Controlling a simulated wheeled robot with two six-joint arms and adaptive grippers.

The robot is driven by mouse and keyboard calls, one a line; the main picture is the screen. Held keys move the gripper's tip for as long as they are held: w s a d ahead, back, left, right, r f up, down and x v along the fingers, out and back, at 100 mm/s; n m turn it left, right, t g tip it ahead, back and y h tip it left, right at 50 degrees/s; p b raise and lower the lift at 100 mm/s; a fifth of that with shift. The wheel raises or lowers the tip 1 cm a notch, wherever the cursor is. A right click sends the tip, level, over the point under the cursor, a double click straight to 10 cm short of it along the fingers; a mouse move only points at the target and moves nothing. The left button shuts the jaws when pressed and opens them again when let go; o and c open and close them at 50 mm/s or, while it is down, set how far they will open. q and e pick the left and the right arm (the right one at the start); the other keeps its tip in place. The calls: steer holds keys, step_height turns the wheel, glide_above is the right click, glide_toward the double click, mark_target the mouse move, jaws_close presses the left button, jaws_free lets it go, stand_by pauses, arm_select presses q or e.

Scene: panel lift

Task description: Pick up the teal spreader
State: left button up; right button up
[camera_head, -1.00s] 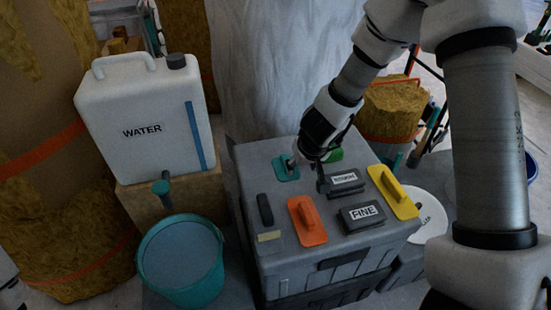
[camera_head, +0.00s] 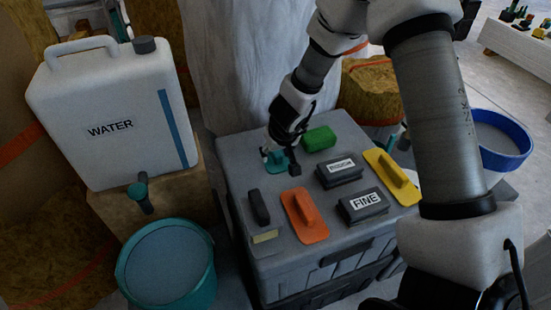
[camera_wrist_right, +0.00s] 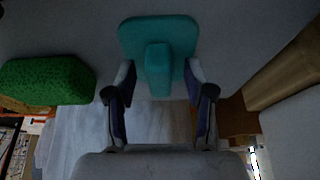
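The teal spreader (camera_head: 276,167) lies at the far left of the grey box top, partly hidden by my right gripper (camera_head: 280,160). In the right wrist view, the teal spreader (camera_wrist_right: 158,30) shows as a rounded flat plate with a raised handle. My right gripper (camera_wrist_right: 160,78) is open there, with one fingertip on each side of the handle. A visible gap separates each finger from the handle. I cannot tell how far the fingertips are above the plate. My left gripper is not in view.
On the grey box (camera_head: 340,238) stand a green sponge (camera_head: 319,139), an orange float (camera_head: 303,216), a yellow float (camera_head: 391,178), a black block marked FINE (camera_head: 362,206) and another labelled block (camera_head: 340,171). A white water can (camera_head: 110,115) and a teal bucket (camera_head: 168,265) stand left.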

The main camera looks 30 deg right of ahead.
jaws_close()
step_height(320, 180, up, 10)
steer(key=p, duration=0.9)
steer(key=shift+r+p, duration=0.15)
steer(key=shift+p, duration=0.15)
steer(key=shift+f, duration=0.2)
